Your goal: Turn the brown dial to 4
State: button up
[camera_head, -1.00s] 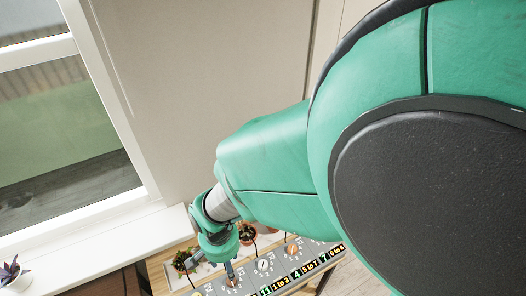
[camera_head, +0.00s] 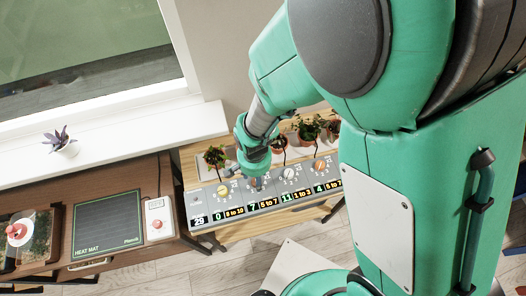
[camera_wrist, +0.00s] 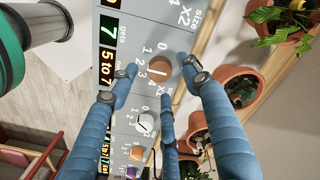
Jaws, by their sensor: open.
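The brown dial (camera_wrist: 158,69) is round with a pale pointer line across it, on a grey panel (camera_wrist: 118,12) with numbers 0 to 4 around it. I cannot tell surely which number the line points at. The display beside it reads 7, with "5 to 7" next to it. My gripper (camera_wrist: 159,66) is open, its blue fingertips spread on either side of the dial in the wrist view; whether they touch it is unclear. In the head view, my gripper (camera_head: 257,183) is down at the panel and largely hides the brown dial.
A brown table (camera_head: 167,245) with a heat mat (camera_head: 106,224) is at the left.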

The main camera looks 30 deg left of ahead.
jog(key=shift+f, duration=1.15)
jog(key=shift+c, duration=0.5)
jog(key=c, duration=1.1)
